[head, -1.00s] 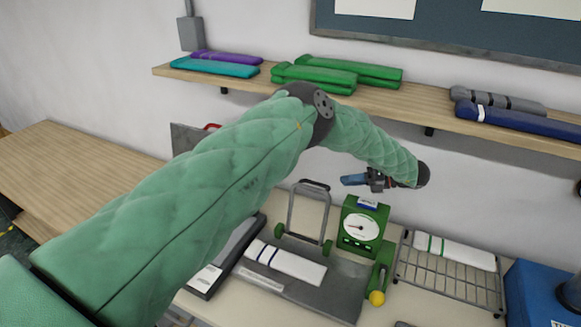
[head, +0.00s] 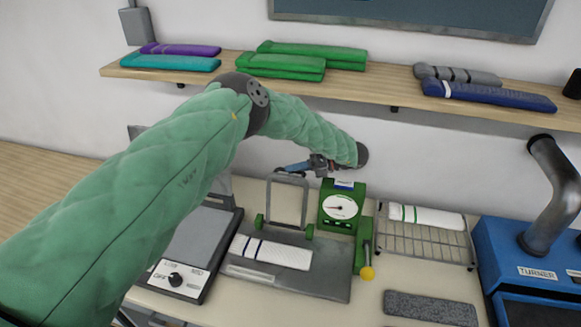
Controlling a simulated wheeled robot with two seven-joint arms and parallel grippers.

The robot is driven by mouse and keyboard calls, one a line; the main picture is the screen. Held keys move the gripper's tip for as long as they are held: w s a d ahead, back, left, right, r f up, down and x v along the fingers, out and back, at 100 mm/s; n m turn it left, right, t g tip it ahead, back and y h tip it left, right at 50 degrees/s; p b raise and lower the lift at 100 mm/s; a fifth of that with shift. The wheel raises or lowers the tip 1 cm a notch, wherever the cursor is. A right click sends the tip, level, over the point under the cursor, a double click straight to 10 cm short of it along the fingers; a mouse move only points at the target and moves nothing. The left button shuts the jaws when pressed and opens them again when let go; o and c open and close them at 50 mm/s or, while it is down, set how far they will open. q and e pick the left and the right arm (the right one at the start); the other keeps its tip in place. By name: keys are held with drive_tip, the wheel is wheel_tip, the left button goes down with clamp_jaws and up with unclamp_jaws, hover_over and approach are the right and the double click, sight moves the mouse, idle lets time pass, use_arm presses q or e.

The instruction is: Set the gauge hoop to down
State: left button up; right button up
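The gauge hoop (head: 271,205), a grey frame with green feet, stands upright at the back of a grey plate (head: 325,284). A white roll with dark blue stripes (head: 280,254) lies on the plate in front of the hoop. A green gauge (head: 341,205) with a white dial stands just right of the hoop. My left gripper (head: 285,169), with blue fingers pointing left, is at the hoop's top bar in the head view. I cannot tell whether it touches the bar, or whether its fingers are open or shut. My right gripper is out of view.
A shelf (head: 225,78) with rolled textiles runs along the wall above my arm. A dark-topped device with a knob (head: 175,280) is left of the plate. A wire rack (head: 428,245), a grey pad (head: 430,308) and a blue machine (head: 533,256) are to the right.

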use_arm(q)
drive_tip(key=shift+w+a, duration=0.1)
drive_tip(key=shift+a, duration=0.05)
drive_tip(key=shift+c, duration=0.4)
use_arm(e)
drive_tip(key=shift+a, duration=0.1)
use_arm(q)
clamp_jaws()
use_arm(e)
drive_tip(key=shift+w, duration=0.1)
